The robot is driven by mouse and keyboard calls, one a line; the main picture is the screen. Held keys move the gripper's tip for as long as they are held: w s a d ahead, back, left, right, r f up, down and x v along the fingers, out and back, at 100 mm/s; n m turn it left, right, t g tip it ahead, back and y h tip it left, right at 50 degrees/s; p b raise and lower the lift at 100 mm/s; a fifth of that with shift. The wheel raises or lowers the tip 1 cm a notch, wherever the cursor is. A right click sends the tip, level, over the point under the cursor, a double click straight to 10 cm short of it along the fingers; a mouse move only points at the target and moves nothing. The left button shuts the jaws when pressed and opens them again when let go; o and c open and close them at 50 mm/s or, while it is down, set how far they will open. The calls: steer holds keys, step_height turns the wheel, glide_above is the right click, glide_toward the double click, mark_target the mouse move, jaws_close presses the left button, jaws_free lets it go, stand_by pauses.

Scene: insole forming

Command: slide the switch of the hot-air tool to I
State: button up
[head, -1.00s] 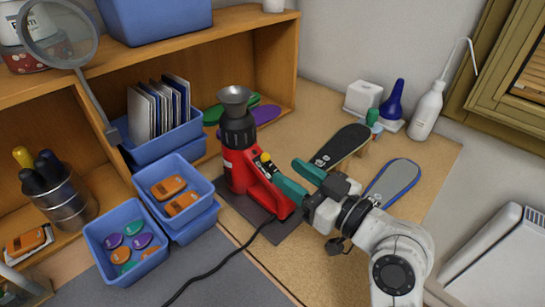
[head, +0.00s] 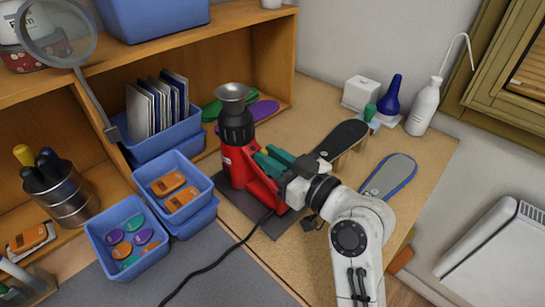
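The red hot-air tool (head: 237,167) stands upright on a dark mat, with a black collar and a grey metal nozzle on top. My gripper (head: 266,160) is at the right side of its red body, its teal fingers pointing left toward it. The two fingers lie close together in the picture. I cannot tell whether they are shut, or whether they touch the tool. The switch and its markings cannot be made out; the fingers cover that side of the body. A black cable (head: 228,250) runs from the base toward the front.
Blue bins (head: 128,268) with colored pieces stand left of the tool. A wooden shelf (head: 270,60) rises behind it. A dark insole form (head: 343,137) and a blue-edged grey one (head: 391,178) lie right, near my arm. A white bottle (head: 424,108) stands at the back right.

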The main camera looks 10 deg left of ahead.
jaws_close()
steer(key=shift+s+d+f+b, duration=0.15)
steer(key=shift+d+f+b, duration=0.1)
steer(key=shift+f+b, duration=0.1)
steer(key=shift+s+d+b, duration=0.3)
steer(key=shift+d+b, duration=0.05)
steer(key=shift+o, duration=2.4)
jaws_free()
